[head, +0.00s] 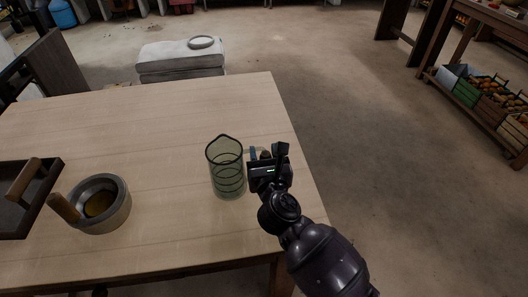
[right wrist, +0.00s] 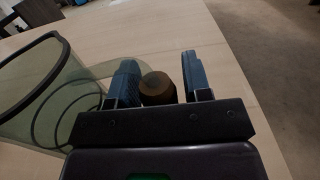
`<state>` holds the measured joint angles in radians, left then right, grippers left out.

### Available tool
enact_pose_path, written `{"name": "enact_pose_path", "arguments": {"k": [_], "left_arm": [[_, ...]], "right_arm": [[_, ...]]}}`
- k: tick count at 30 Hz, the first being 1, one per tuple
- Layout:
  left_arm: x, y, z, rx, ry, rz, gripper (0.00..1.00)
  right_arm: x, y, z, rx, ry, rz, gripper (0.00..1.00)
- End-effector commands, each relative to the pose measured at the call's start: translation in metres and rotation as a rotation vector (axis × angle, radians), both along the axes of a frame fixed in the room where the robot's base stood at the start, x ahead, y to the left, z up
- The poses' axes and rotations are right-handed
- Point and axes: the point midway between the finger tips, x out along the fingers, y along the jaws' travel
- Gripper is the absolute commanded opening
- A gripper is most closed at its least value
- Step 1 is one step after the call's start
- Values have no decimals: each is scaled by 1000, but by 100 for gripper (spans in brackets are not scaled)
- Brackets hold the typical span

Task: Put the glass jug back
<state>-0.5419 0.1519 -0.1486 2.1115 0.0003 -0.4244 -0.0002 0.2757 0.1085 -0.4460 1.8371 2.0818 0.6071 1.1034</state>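The glass jug (head: 226,170), greenish and see-through with dark rings, stands upright on the wooden table near its right edge. It also shows at the left of the right wrist view (right wrist: 40,95). My right gripper (head: 263,153) is at the jug's right side, on its handle side. In the right wrist view its two blue fingers stand apart, with a brown rounded piece (right wrist: 157,88), seemingly the jug's handle, between them. A narrow gap shows between that piece and the right finger. My left gripper is not in view.
On the table (head: 150,125), a round grey pot (head: 117,215) with a wooden handle stands at the left, beside a dark tray (head: 48,187). A pale block (head: 180,66) with a round dish (head: 201,42) stands behind the table. Crates of produce (head: 490,92) are at far right.

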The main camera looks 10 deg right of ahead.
Motion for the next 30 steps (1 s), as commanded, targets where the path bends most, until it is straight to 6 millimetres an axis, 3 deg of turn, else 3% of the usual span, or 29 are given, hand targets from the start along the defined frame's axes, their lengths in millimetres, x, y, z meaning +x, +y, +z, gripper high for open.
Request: {"name": "enact_pose_path", "arguments": {"k": [14, 30], "left_arm": [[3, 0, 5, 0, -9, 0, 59], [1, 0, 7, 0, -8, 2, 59]], "right_arm": [[-5, 0, 4, 0, 0, 1, 54], [-91, 0, 3, 1, 2, 0, 54]]}}
